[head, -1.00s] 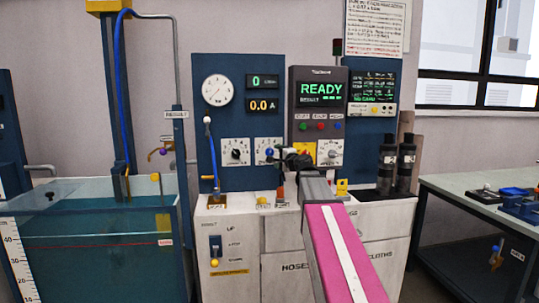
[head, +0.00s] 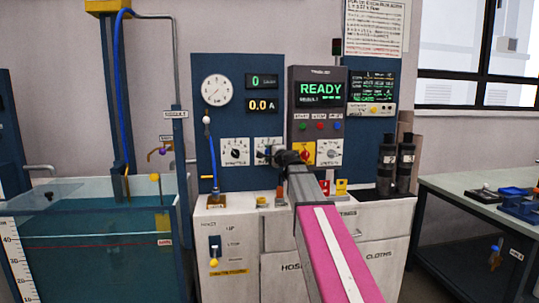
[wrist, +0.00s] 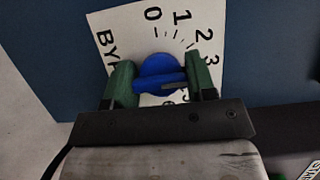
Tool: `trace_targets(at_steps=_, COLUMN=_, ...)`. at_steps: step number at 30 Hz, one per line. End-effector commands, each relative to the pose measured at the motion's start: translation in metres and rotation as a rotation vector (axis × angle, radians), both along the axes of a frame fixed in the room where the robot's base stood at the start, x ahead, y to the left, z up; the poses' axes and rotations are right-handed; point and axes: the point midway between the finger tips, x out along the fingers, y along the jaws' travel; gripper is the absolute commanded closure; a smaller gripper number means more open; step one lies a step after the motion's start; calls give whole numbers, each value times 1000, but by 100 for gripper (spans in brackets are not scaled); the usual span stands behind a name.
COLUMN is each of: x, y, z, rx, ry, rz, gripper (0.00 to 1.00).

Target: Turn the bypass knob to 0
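The blue bypass knob (wrist: 160,75) sits on a white dial plate (wrist: 125,30) with the numbers 0, 1, 2 and 3 in the wrist view. Its bar lies nearly level in that view, with a grey mark toward the right end, pointing away from 0. My gripper (wrist: 163,82) has its green fingers spread, one at each end of the bar. Whether they press on it is unclear. In the head view my gripper (head: 283,156) is at the panel, partly covering the bypass dial (head: 266,144).
A similar dial (head: 234,151) is left of the bypass dial, and another (head: 330,152) is to the right. A hose with a white ball (head: 207,120) hangs at the left. A water tank (head: 90,240) is farther left.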

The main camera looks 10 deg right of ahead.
Motion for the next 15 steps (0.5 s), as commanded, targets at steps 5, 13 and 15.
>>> trace_targets(at_steps=5, x=0, y=0, z=0, rx=-10, ry=0, rz=0, gripper=73)
trace_targets(at_steps=13, x=0, y=0, z=0, rx=-114, ry=0, rz=0, gripper=73)
trace_targets(at_steps=15, x=0, y=0, z=0, rx=-162, ry=0, rz=0, gripper=73)
